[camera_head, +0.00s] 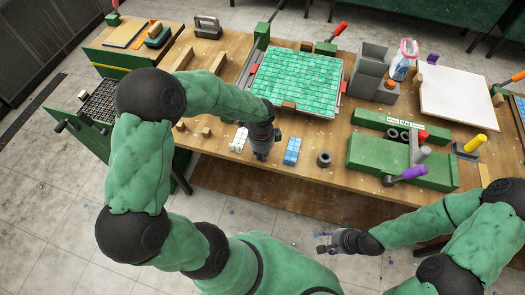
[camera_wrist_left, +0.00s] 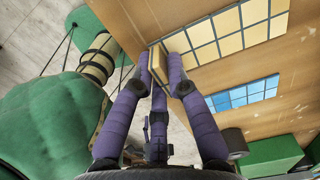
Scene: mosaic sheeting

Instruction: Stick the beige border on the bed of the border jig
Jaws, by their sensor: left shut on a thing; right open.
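My left gripper (camera_head: 262,152) is low over the front part of the bench; its arm hides the fingertips in the head view. In the left wrist view its purple fingers (camera_wrist_left: 158,68) are shut on a small tan slab, seen end-on, which looks like the beige border (camera_wrist_left: 157,62). A pale two-row tile strip (camera_wrist_left: 228,35) lies beside it; the head view shows it as whitish (camera_head: 238,139). A green fixture with a label (camera_head: 400,168), perhaps the border jig, stands to the right. My right gripper (camera_head: 324,240) is open and empty in front of the bench.
A blue tile strip (camera_head: 292,151) and a dark ring (camera_head: 324,159) lie right of my left gripper. A green mosaic sheet (camera_head: 298,82) lies behind it. Grey bins (camera_head: 370,70) and a white board (camera_head: 455,95) stand farther right. Small wooden blocks (camera_head: 206,132) lie to the left.

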